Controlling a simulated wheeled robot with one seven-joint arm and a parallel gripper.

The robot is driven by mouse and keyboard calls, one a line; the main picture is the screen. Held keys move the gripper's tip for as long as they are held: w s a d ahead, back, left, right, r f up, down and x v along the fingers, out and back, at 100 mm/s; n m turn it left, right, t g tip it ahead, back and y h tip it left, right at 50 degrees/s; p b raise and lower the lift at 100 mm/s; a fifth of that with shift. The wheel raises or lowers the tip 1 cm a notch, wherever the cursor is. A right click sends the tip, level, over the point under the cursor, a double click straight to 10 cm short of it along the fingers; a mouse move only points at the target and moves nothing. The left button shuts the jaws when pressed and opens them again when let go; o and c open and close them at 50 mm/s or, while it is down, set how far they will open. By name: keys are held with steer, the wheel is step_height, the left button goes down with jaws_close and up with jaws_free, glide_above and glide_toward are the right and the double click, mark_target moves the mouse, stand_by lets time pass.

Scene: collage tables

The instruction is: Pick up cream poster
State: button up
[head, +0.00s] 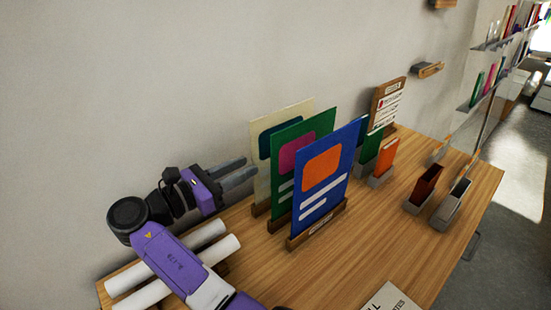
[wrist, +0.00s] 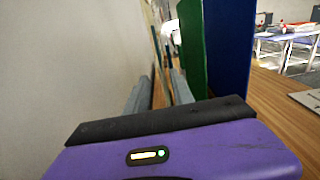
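The cream poster (head: 262,187) stands upright in a wooden base, rearmost of three posters, nearest the wall. It has a dark teal block and is partly hidden by the green poster (head: 277,177). My gripper (head: 251,165) is open, its two grey fingers pointing at the cream poster's left edge. The near fingertip seems to overlap that edge; I cannot tell whether they touch. In the wrist view, the poster shows nearly edge-on as a thin strip (wrist: 153,38) ahead of the gap between the fingers (wrist: 160,76). Nothing is held.
The blue poster (head: 314,208) stands in front of the green one, which rises close right of my fingers in the wrist view. White rolls (head: 180,270) lie at the table's left end. An orange item (head: 385,157) and small holders stand right. The wall is close behind.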

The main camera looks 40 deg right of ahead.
mark_target(267, 157)
steer(key=d+p, duration=0.1)
steer(key=d, duration=0.6)
steer(key=shift+d+f+p, duration=0.1)
steer(key=shift+d+p, duration=0.15)
steer(key=shift+p, duration=0.1)
steer(key=shift+c, duration=0.4)
jaws_close()
